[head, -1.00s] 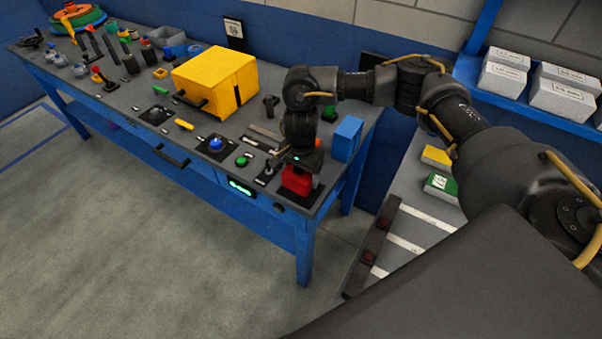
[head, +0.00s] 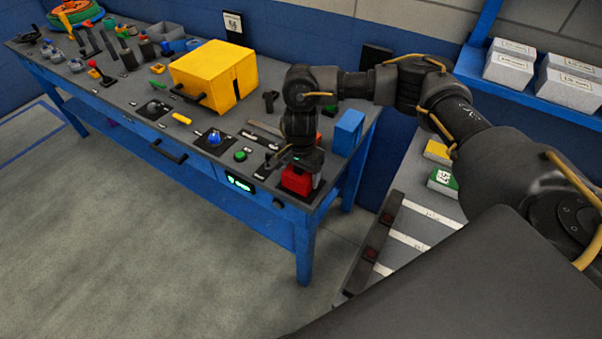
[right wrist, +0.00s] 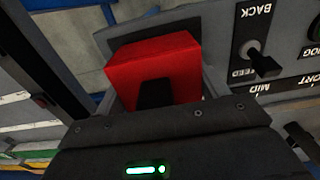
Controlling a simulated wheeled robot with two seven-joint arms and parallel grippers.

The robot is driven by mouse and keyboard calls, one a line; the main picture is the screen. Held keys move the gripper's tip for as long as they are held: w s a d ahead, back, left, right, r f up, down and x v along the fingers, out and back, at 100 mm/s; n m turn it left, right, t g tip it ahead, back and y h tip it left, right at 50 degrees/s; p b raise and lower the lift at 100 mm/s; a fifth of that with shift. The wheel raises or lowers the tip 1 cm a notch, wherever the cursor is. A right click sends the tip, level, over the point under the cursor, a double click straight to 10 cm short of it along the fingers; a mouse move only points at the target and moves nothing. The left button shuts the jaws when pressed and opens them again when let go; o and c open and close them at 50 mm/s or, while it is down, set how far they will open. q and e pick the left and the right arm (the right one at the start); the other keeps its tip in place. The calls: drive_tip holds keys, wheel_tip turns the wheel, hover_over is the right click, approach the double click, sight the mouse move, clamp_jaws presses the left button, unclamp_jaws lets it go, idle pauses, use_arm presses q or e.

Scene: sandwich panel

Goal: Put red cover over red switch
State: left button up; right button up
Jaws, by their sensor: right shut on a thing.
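The red cover (head: 296,181) is a red box near the right front corner of the blue workbench. My right gripper (head: 299,167) points down over it and is shut on it. In the right wrist view the red cover (right wrist: 154,68) sits between the two fingers of my right gripper (right wrist: 160,88), with a dark part on its near face. A dark plate shows around the cover's base in the head view. The red switch cannot be seen; whether it is under the cover I cannot tell. My left gripper is not in view.
Left of the cover stand a small lever, which shows in the right wrist view as a toggle switch (right wrist: 258,58), a green button (head: 240,155) and a blue knob (head: 214,138). A blue block (head: 348,132) stands behind right. A yellow box (head: 213,73) is farther left.

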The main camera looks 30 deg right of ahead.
drive_tip(key=shift+f, duration=0.35)
drive_tip(key=o, duration=1.1)
wheel_tip(320, 180, up, 9)
drive_tip(key=p, duration=0.6)
drive_tip(key=shift+f, duration=0.2)
